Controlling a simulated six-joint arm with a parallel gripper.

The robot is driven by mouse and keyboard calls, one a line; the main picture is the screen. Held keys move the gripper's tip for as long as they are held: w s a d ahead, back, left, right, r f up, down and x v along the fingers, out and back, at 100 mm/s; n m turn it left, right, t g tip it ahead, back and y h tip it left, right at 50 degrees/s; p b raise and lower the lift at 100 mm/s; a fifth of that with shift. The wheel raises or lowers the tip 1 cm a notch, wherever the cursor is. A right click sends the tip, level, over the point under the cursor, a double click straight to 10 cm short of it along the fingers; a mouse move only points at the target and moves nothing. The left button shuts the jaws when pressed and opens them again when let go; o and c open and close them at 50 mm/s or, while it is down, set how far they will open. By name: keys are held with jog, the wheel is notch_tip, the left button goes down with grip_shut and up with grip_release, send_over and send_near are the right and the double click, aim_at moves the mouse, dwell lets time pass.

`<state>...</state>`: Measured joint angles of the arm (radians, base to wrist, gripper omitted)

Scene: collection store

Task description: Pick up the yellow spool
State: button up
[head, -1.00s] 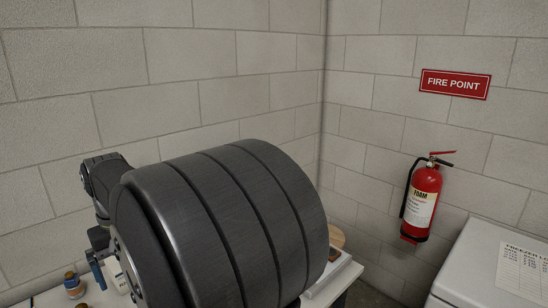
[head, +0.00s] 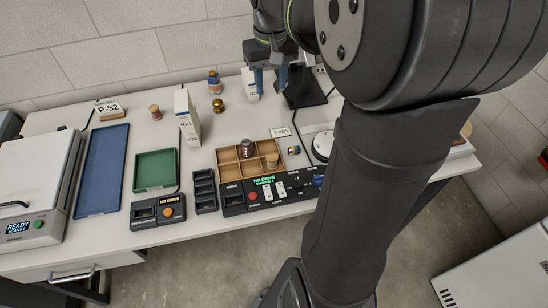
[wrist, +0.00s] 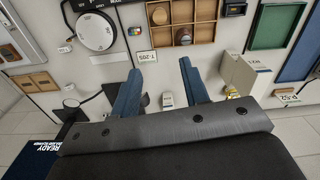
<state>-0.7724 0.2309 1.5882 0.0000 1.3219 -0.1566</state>
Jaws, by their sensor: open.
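No piece is plainly a yellow spool. A small gold-yellow piece (head: 218,105) with a rounded top stands on the table right of the white upright box; it is too small to tell if it is a spool. A yellow bit (wrist: 231,92) shows beside that box in the wrist view, partly behind my gripper. My gripper (head: 270,78), with blue fingers, is open above the back of the table, right of the gold piece. In the wrist view my gripper (wrist: 158,76) has nothing between its fingertips.
A compartmented wooden tray (head: 225,156) holds a dark cylinder and a tan cylinder. Upright white boxes (head: 187,118) stand near the gold piece. Blue (head: 101,170) and green (head: 155,170) trays lie left. A dark stand (head: 304,92) is right of my gripper. My arm hides the right side.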

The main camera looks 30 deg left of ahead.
notch_tip(320, 180, down, 13)
jog(key=n, duration=0.7)
send_near(272, 156)
notch_tip(272, 156, down, 5)
jog(key=shift+d+f, duration=0.15)
jog(key=shift+s+f, duration=0.1)
jog(key=shift+f, duration=3.2)
jog(key=shift+c, duration=0.3)
jog(key=c, duration=0.5)
jog(key=shift+c, duration=0.3)
